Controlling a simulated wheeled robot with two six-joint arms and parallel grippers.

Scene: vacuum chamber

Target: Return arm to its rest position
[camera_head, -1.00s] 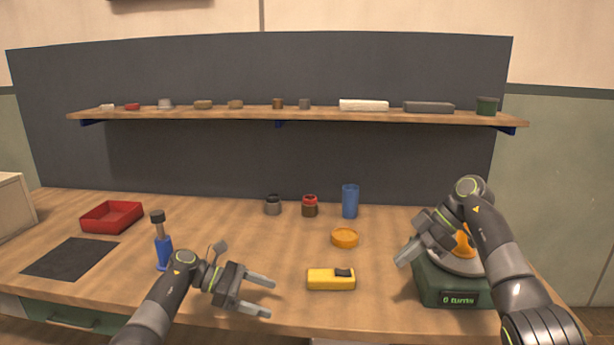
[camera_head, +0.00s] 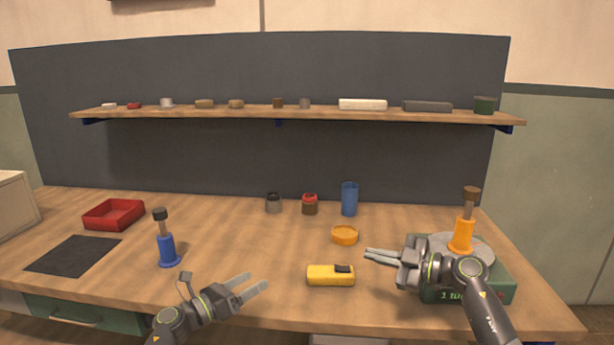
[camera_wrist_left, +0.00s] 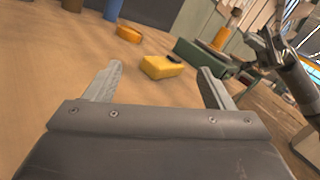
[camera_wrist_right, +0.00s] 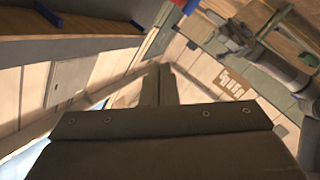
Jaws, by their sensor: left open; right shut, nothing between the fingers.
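My left gripper (camera_head: 252,287) is open and empty above the front of the bench, left of the yellow block-shaped tool (camera_head: 330,275). Its spread fingers (camera_wrist_left: 160,88) also show in the left wrist view. My right gripper (camera_head: 382,257) is shut and empty, its fingers pointing left, in front of the green scale-like device (camera_head: 500,290). Its closed fingers (camera_wrist_right: 160,85) show in the right wrist view. An orange-based tool with a dark top (camera_head: 464,232) stands upright on the device's round plate. My right arm hides part of the device's front.
A blue-based tool (camera_head: 167,250) stands at left near a red tray (camera_head: 113,214) and a dark mat (camera_head: 73,256). An orange dish (camera_head: 344,235), a blue cup (camera_head: 349,199) and two small jars stand behind. A shelf (camera_head: 240,116) spans the back. The centre-left bench is clear.

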